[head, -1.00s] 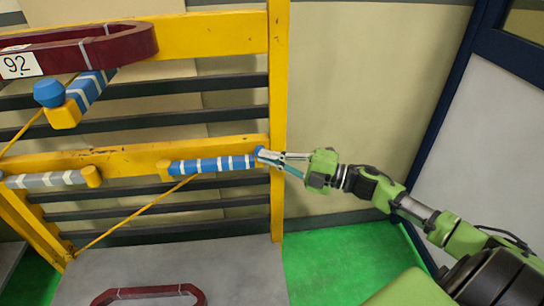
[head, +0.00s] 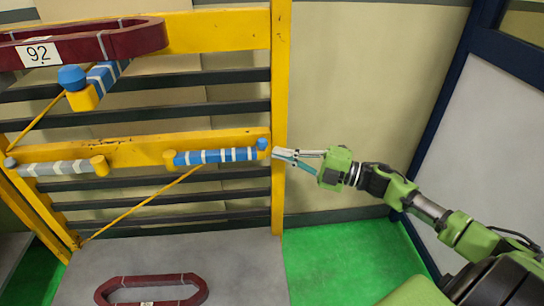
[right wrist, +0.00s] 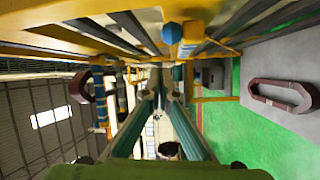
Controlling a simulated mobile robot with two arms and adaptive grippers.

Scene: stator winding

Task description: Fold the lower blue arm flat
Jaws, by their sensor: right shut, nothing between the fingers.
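The lower blue arm (head: 213,156), with white bands, lies along the yellow crossbeam (head: 135,150) of the rack. Its left end is at a yellow block and its right end has a blue knob (head: 262,144) beside the yellow post. My right gripper (head: 276,153) is shut and empty, in front of the post, just right of the arm's knob end. A small gap shows between them in the head view. In the right wrist view its fingers (right wrist: 160,76) are close together. My left gripper is not in view.
An upper blue arm (head: 103,75) juts out under a dark red coil (head: 110,41) labelled 92. A grey arm (head: 55,168) lies on the crossbeam at left. Another red coil (head: 197,284) lies on the grey platform below. Green floor (head: 340,250) is clear at right.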

